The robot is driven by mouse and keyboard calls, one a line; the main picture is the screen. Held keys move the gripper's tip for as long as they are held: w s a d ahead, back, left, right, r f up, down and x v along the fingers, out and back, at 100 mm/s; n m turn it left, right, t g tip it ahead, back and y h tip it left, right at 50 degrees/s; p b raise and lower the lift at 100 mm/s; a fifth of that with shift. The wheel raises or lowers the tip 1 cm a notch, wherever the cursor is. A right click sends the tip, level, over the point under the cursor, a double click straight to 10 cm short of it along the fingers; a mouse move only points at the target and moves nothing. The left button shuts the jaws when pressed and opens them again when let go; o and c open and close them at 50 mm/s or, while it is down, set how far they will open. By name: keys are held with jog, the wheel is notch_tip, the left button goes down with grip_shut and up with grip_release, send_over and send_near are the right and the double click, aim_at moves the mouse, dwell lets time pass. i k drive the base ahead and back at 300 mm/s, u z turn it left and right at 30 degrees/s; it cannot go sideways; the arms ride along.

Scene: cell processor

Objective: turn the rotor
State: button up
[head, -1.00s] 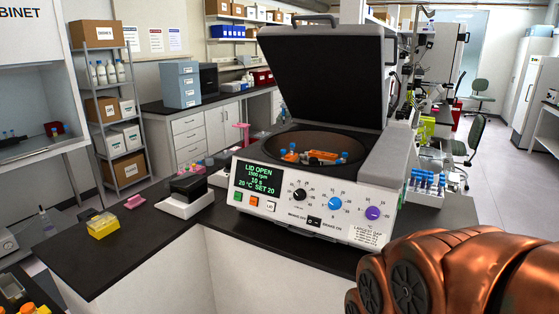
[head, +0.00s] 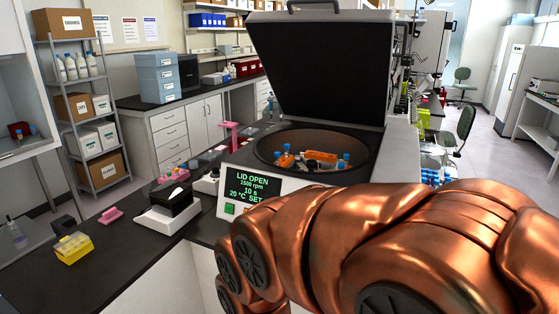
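The cell processor, a white centrifuge (head: 232,178), stands on the black counter with its dark lid (head: 320,70) raised. Its display (head: 252,188) reads LID OPEN. Inside the round dark bowl (head: 370,146), the rotor (head: 320,156) shows orange parts and blue-capped tubes.
A white box with a black top (head: 168,212) stands left of the centrifuge. A yellow tube rack (head: 73,248) and a pink item (head: 110,215) lie on the left counter. Blue-capped tubes (head: 432,177) stand right of the centrifuge. The raised lid blocks the space behind the bowl.

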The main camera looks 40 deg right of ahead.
aim_at(311, 166)
jog(key=z, duration=0.15)
jog(key=i, duration=0.65)
jog(key=z, duration=0.8)
jog(key=i, duration=0.45)
jog(key=z, duration=0.35)
